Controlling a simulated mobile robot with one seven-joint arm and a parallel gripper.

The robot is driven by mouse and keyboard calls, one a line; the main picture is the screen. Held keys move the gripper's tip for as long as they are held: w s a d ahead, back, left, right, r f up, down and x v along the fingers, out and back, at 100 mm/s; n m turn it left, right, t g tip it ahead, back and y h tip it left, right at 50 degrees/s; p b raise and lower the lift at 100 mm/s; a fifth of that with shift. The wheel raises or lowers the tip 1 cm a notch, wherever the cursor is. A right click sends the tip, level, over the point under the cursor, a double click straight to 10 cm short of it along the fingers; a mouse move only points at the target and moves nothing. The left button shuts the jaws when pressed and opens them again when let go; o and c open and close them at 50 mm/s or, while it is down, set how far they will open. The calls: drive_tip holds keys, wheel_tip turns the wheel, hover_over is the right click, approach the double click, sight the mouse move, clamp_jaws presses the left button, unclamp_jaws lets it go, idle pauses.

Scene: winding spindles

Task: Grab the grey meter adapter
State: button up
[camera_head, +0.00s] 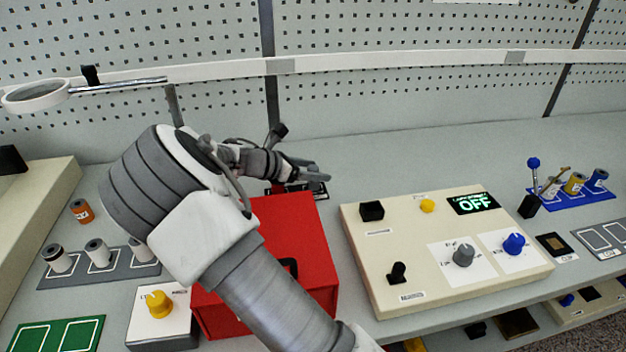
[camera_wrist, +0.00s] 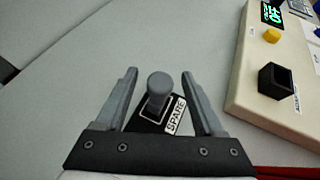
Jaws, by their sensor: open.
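A grey round-topped peg, which looks like the grey meter adapter (camera_wrist: 159,86), stands on a black pad marked SPARE (camera_wrist: 176,116) in the wrist view. My gripper (camera_wrist: 159,73) is open, with one finger on each side of the peg and a visible gap on both sides. In the head view my gripper (camera_head: 312,175) is low over the bench behind the red box, and my arm and hand hide the adapter there.
The red box (camera_head: 313,235) is close in front of my gripper. A cream control panel (camera_head: 400,228) with knobs and an OFF display is to its right. A spool rack (camera_head: 110,270) stands at left. The bench behind the panel is clear.

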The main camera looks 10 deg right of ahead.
clamp_jaws()
idle(0.3)
drive_tip(key=shift+r, duration=0.1)
